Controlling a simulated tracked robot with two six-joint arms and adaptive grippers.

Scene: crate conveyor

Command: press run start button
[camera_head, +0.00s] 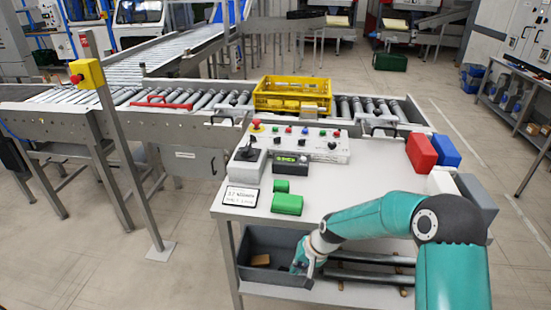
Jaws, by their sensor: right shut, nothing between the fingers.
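A sloping control panel (312,150) stands on the bench, with a row of small red and blue buttons, dark knobs and a red mushroom button (256,125) at its left end. I cannot read its labels or tell which button is run start. My right gripper (303,268) is shut and empty. It hangs low at the bench's front edge, in front of the dark bin, well short of the panel and nearer to me. My left gripper is not in view.
On the bench (350,185) are a joystick box (247,158), a display (290,162), a sign (241,196), green blocks (287,204) and a red block (421,152). A dark bin (258,278) sits below. A yellow crate (280,103) is on the conveyor behind.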

